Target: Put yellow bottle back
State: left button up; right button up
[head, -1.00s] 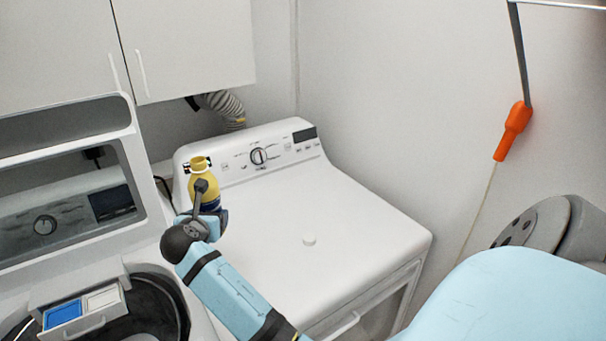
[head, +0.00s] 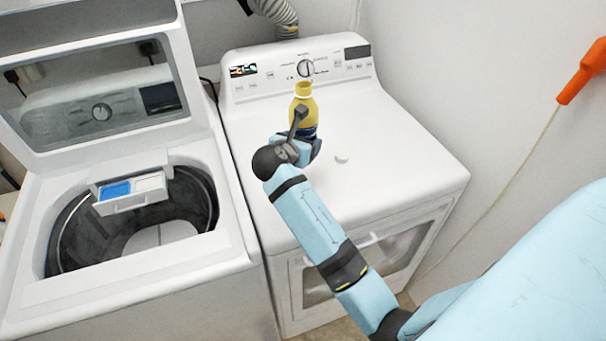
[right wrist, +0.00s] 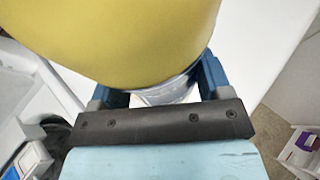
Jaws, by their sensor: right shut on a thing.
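The yellow bottle (head: 303,109) is upright with its open-looking yellow neck on top and a dark blue band lower down. My right gripper (head: 306,142) is shut on it, over the dryer's white top. In the right wrist view the bottle (right wrist: 140,35) fills the upper middle, between the blue fingers of the gripper (right wrist: 160,92). The bottle's base is hidden, so I cannot tell whether it touches the dryer. A small white round cap (head: 341,158) lies on the dryer top, right of the bottle. My left gripper is not in view.
The white dryer (head: 400,165) has a mostly clear top and a control panel behind. Left of it stands an open washer (head: 140,262) with its drawer (head: 130,195) of blue and white compartments pulled out. A wall (head: 470,70) bounds the right side.

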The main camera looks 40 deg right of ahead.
notch_tip(320, 180, down, 12)
jog(key=shift+r, duration=0.25)
jog(key=shift+f, duration=0.1)
jog(key=o, duration=1.2)
